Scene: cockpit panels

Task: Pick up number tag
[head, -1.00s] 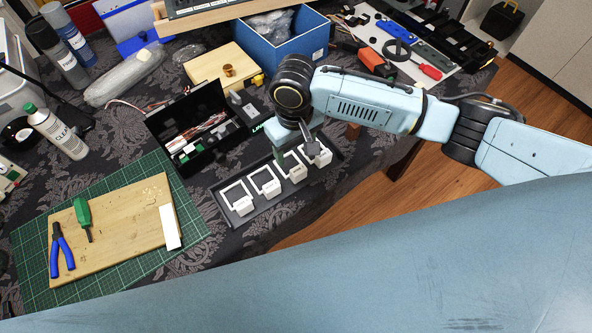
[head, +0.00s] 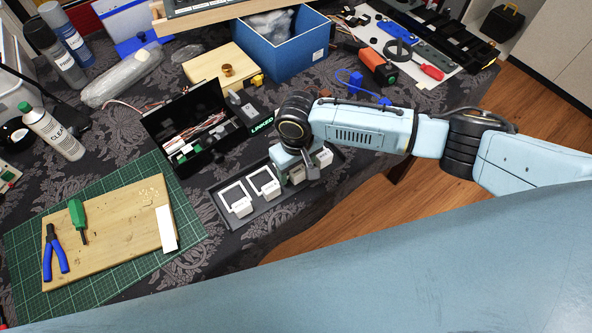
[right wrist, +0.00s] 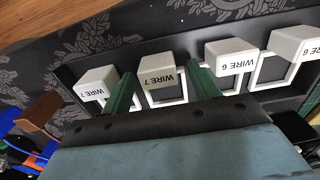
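White number tags stand in a row in a dark tray (head: 232,219). In the head view, two tags at the left, one a white tag (head: 238,201), show clearly, and my right gripper (head: 300,177) partly covers the others. In the right wrist view, the tags carry labels: WIRE 7 on the far-left tag (right wrist: 96,83), WIRE 7 on the middle tag (right wrist: 160,77), and WIRE 6 on two at the right. My right gripper (right wrist: 162,88) is open, its green fingers apart on either side of the middle WIRE 7 tag. Contact cannot be told. My left gripper is not in view.
A black open box (head: 200,128) with wires stands behind the tray. A green cutting mat (head: 30,240) with a wooden board (head: 110,240), pliers and a screwdriver lies at the left. A blue bin (head: 285,50) stands at the back. The table edge is close on the right.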

